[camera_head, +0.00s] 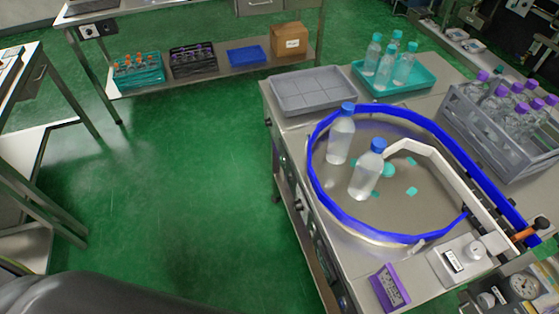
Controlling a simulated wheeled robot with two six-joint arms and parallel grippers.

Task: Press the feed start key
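The sleeve applicator's round metal feed table (390,215) with a blue guide rail (335,205) is at the right. Two clear bottles with blue caps stand upright on it, one at the back (340,138) and one nearer the middle (367,175). A light grey box (460,262) with a round knob and a small label sits at the front right of the bench. Dark controls (303,197) show on the bench's left side. I cannot tell which part is the feed start key. Neither of my grippers is in view.
A purple sign (389,289) stands at the bench's front edge. A grey tray (313,92), a teal tray with bottles (427,83) and a grey crate of purple-capped bottles (452,118) surround the feed table. Green floor (190,190) left of the bench is clear.

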